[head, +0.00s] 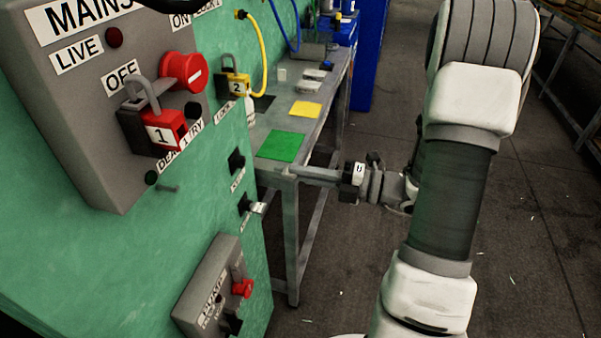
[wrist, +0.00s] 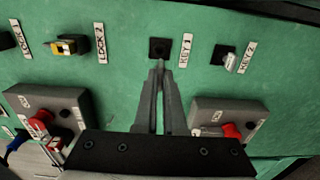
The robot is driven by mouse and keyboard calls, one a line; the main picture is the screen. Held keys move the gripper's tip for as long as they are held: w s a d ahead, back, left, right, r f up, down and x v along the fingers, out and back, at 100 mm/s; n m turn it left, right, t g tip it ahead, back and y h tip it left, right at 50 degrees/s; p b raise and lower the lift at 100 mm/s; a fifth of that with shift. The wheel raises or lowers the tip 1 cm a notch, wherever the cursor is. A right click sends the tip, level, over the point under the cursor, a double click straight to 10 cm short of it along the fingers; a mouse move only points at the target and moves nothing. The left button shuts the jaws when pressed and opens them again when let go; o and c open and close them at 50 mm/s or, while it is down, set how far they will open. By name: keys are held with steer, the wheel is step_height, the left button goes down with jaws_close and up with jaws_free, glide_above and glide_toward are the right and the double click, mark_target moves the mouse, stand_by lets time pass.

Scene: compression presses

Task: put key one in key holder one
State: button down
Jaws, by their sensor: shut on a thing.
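Key holder one (wrist: 159,48) is a black square socket on the green panel, beside the label KEY 1. It also shows in the head view (head: 237,161). My gripper (wrist: 160,70) points at the panel with its fingertips close together just below this holder in the wrist view. In the head view my gripper (head: 290,172) is right of the panel, with a gap between fingertips and holder. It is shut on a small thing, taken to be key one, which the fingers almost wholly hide. I cannot tell whether it touches the holder.
Key holder two (wrist: 221,53) has a silver key in it, close to the right of my fingers. Grey boxes with red knobs (wrist: 231,130) flank the fingers. A bench (head: 318,125) with a green sheet (head: 281,146) stands behind. A red padlock (head: 166,132) hangs on the mains box.

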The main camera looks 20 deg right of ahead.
mark_target(284, 170)
steer(key=shift+r+p, duration=0.2)
steer(key=shift+p, duration=0.55)
steer(key=shift+f+p+x, duration=0.2)
steer(key=shift+p+x, duration=0.6)
steer(key=shift+x, duration=2.15)
steer(key=shift+p, duration=1.3)
steer(key=shift+p+x, duration=0.35)
steer(key=shift+x, duration=1.05)
steer(key=c, duration=0.9)
jaws_free()
steer(key=shift+d, duration=0.1)
steer(key=p+v, duration=0.1)
steer(key=v, duration=1.6)
steer(key=shift+s+d, duration=0.1)
steer(key=shift+s, duration=0.05)
